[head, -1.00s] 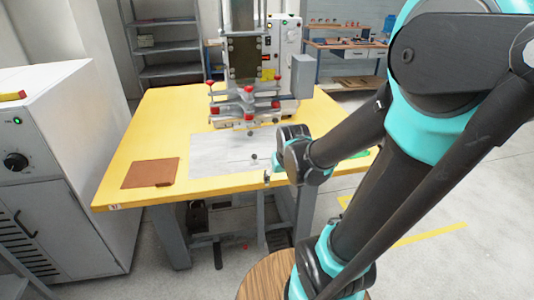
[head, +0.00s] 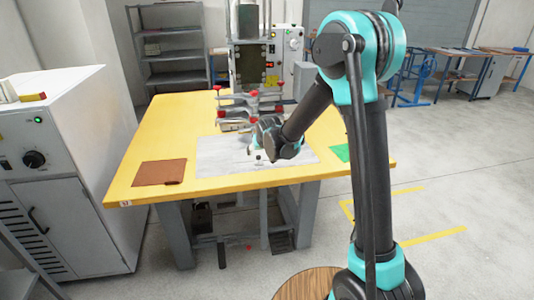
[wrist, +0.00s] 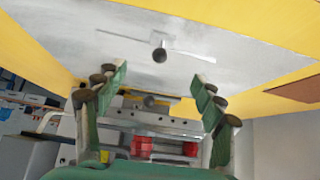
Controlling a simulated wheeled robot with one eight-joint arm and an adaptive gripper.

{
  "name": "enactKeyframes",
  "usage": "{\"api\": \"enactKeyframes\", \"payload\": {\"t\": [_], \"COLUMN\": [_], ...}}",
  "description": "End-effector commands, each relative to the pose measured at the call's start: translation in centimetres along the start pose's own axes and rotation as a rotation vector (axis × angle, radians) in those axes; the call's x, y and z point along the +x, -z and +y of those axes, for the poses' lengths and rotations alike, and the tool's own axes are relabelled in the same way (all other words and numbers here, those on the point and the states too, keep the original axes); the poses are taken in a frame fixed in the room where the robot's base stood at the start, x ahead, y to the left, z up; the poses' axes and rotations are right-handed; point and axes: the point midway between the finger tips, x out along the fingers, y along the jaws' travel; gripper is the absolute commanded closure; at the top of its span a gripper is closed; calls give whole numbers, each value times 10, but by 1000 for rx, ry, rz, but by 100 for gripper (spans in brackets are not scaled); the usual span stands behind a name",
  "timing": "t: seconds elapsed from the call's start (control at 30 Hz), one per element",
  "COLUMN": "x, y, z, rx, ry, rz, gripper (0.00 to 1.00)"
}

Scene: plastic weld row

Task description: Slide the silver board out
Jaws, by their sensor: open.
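The silver board (head: 218,154) lies flat on the yellow table, in front of the press. In the wrist view the board (wrist: 235,48) fills much of the upper picture, and a dark round knob (wrist: 160,55) stands on it beside a thin slot. My gripper (wrist: 161,78) is open and empty, its green-padded fingers spread to either side below the knob in the wrist view. No contact with the board or knob shows. In the head view my wrist is over the board's right part and hides some of it; the fingers are hard to make out there.
The yellow table (head: 125,190) carries a brown pad (head: 158,173) at left and a green piece (head: 341,152) at right. The press (head: 249,65), with red-knobbed clamps (head: 236,101), stands behind the board. A white cabinet (head: 75,140) is at far left.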

Motion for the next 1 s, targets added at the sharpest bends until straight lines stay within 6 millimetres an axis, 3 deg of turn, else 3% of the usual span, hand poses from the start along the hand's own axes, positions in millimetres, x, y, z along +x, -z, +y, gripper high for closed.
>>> {"api": "enactKeyframes", "payload": {"t": [0.73,1.0], "x": [75,93], "y": [0,0], "z": [1,1], "rx": [1,1], "ry": [0,0], "rz": [-1,-1], "gripper": [31,31]}}
